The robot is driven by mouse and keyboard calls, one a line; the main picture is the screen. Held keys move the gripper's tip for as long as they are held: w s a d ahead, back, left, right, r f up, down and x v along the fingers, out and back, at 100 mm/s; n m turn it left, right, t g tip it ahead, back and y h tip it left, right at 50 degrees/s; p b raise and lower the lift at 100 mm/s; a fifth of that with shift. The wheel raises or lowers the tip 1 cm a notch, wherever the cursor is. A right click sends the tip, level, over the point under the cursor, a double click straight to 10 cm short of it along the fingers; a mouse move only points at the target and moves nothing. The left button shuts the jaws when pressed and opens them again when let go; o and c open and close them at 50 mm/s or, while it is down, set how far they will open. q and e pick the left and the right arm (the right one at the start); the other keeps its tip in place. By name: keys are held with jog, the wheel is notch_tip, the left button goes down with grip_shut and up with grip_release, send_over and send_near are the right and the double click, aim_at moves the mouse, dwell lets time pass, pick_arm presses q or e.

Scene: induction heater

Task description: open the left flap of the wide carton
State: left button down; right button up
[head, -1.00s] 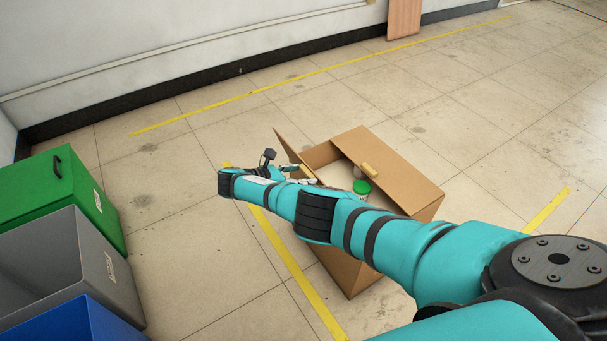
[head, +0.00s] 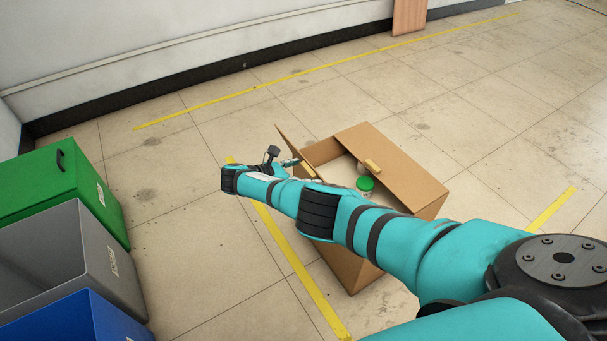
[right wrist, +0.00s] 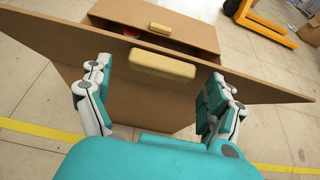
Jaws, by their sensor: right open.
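The wide carton (head: 350,270) is a brown cardboard box on the floor, partly hidden behind my right arm. Its left flap (head: 290,143) stands raised at the box's left side. In the right wrist view, this flap (right wrist: 228,84) spans the picture, with a pale yellow handle (right wrist: 162,65) on its face. My right gripper (right wrist: 162,92) is open, with one finger on each side of that handle, apart from it. In the head view, my right gripper (head: 290,164) is beside the left flap, its fingers partly hidden. My left gripper is not in view.
The right flap (head: 405,165) lies over part of the opening, with its own handle (head: 373,166). A green-lidded jar (head: 364,185) shows inside. Green (head: 55,185), grey (head: 75,260) and blue (head: 70,320) bins stand at left.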

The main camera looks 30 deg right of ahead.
jog(key=v, duration=1.2)
